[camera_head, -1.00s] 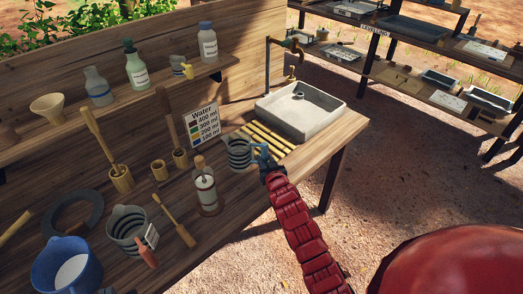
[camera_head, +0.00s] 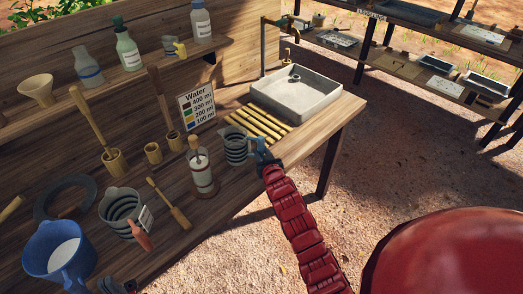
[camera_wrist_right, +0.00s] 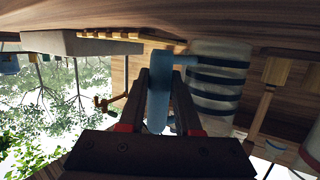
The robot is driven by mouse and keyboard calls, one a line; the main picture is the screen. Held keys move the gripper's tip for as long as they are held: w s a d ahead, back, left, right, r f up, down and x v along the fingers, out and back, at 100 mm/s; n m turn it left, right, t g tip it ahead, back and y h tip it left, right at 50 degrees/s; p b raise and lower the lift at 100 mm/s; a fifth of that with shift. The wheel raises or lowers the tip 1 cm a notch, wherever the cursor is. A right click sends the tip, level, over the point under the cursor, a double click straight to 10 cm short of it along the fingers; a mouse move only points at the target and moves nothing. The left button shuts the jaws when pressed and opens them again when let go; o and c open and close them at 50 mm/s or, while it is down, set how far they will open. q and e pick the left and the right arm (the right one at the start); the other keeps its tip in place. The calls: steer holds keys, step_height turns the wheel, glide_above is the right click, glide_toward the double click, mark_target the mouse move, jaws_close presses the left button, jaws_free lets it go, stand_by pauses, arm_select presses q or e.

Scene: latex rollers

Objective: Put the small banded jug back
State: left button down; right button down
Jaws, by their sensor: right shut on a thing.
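A grey jug with dark bands (camera_head: 235,148) is at the front part of the bench, beside the slatted rack. My right gripper (camera_head: 262,152) is shut on its blue handle, also seen in the right wrist view (camera_wrist_right: 158,95), where the banded body (camera_wrist_right: 215,88) is beside the fingers. The jug looks upright; I cannot tell whether its base touches the bench. A larger banded jug (camera_head: 120,207) with an orange handle stands at the left, and a smaller banded one (camera_head: 170,46) with a yellow handle is on the shelf. A dark part at the bottom edge may be my left gripper (camera_head: 112,286).
A corked bottle (camera_head: 201,172) stands just left of the held jug. The yellow slatted rack (camera_head: 258,122) and a grey basin (camera_head: 296,88) are behind and right.

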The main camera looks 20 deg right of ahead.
steer(key=shift+f, duration=0.15)
stand_by(0.5)
steer(key=shift+f+b, duration=0.35)
steer(key=shift+f, duration=0.05)
steer(key=c, duration=0.5)
jaws_free()
steer(key=shift+s, duration=0.1)
steer(key=shift+s+a, duration=0.1)
steer(key=shift+s, duration=0.5)
steer(key=shift+b+v, duration=0.95)
steer(key=shift+v, duration=7.1)
